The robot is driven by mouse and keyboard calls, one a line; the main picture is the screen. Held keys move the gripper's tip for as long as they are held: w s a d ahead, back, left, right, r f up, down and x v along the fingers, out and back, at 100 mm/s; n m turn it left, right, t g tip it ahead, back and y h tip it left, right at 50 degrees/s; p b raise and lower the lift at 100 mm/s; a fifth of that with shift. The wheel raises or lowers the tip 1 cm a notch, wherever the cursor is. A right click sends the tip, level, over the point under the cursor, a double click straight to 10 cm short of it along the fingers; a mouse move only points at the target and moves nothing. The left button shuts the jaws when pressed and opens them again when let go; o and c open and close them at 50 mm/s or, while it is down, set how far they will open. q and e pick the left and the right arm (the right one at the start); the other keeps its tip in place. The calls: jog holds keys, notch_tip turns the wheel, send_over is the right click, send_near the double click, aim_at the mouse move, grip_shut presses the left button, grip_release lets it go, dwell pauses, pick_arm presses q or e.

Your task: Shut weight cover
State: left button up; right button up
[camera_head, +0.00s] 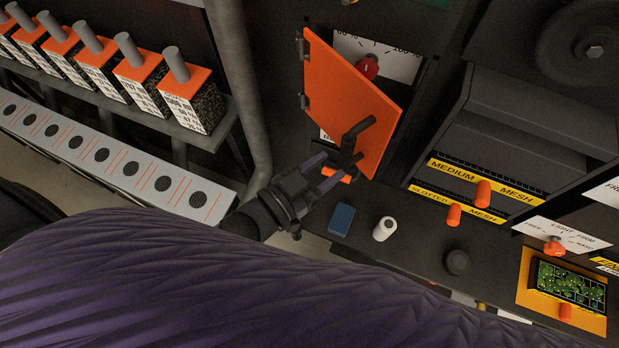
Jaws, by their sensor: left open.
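The weight cover (345,95) is an orange panel hinged on its left side. It stands swung open from the dark machine, with a black handle (356,140) near its lower edge. Behind it, a white dial plate with a red knob (368,66) shows. My left gripper (326,172) is below the cover, its fingers spread beside the lower end of the handle. It holds nothing that I can see, and whether it touches the handle I cannot tell. My right gripper is not in view.
A blue block (342,219) and a white cylinder (384,229) stand on the dark ledge near my gripper. A grey post (240,90) rises left of the cover. Mesh drawers with orange knobs (482,193) are at right. Orange-topped sample blocks (190,85) line the left shelf.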

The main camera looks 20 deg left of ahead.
pick_arm(q)
jog(key=shift+s+d+p+v, duration=0.1)
jog(key=shift+d+p+v, duration=0.1)
jog(key=shift+v, duration=0.7)
jog(key=shift+s+d+p+v, duration=0.1)
jog(key=shift+p+v, duration=0.05)
jog(key=shift+v, duration=0.8)
